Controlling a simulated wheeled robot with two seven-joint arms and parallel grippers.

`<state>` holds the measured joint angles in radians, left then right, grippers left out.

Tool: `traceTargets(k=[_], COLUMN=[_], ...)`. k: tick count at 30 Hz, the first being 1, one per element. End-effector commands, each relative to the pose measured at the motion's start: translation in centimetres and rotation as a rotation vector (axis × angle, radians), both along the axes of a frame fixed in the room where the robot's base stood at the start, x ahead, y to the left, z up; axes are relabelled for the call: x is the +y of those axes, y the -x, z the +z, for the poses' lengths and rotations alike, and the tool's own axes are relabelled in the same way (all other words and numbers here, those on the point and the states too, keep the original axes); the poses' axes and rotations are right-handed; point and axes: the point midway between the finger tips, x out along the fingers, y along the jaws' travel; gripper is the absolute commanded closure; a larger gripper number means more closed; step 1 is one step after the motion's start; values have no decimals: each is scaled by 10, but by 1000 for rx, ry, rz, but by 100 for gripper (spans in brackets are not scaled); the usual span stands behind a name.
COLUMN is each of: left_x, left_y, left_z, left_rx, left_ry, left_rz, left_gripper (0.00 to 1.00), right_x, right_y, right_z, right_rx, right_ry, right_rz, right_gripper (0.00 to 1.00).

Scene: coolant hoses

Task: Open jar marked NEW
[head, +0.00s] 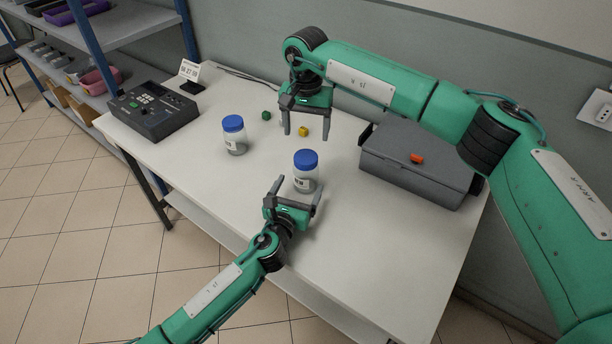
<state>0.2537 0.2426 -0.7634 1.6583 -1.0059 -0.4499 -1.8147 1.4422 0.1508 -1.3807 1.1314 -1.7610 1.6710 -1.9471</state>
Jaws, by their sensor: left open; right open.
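A clear jar with a blue lid (305,160) stands upright near the middle of the table. A second similar blue-lidded jar (234,134) stands upright farther left. Both have small white labels, too small to read, so I cannot tell which is marked NEW. My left gripper (297,189) is open right by the nearer jar, its fingers reaching toward the jar's lower part. I cannot tell whether they touch it. My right gripper (306,134) is open and empty, pointing down behind the nearer jar, above the table's back part.
A yellow cube (303,132) shows between my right fingertips, and a small green object (266,115) lies left of it. A grey case (415,165) with an orange latch stands right. A dark device (152,112) and small display (190,72) stand left. The front right table (385,250) is clear.

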Motion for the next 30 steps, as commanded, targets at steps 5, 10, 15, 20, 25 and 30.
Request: traceTargets(k=[5, 10, 15, 20, 25, 30], left_x=[-12, -20, -25, -26, -26, -26], left_y=[-35, -59, -72, -76, -76, -76], left_z=[1, 1, 0, 0, 0, 0], left_rx=[-1, 0, 1, 1, 1, 2], left_ry=[1, 1, 2, 3, 2, 2], left_rz=[2, 2, 0, 0, 0, 0], left_gripper=[13, 13, 13, 13, 13, 39], right_x=[0, 0, 1, 1, 1, 1], right_y=[0, 0, 0, 0, 0, 0], right_z=[0, 0, 0, 0, 0, 0], right_rx=[1, 1, 1, 1, 1, 1], right_ry=[-1, -2, -2, -2, -2, -2], right_rz=[0, 0, 0, 0, 0, 0], right_gripper=[26, 26, 26, 26, 26, 26])
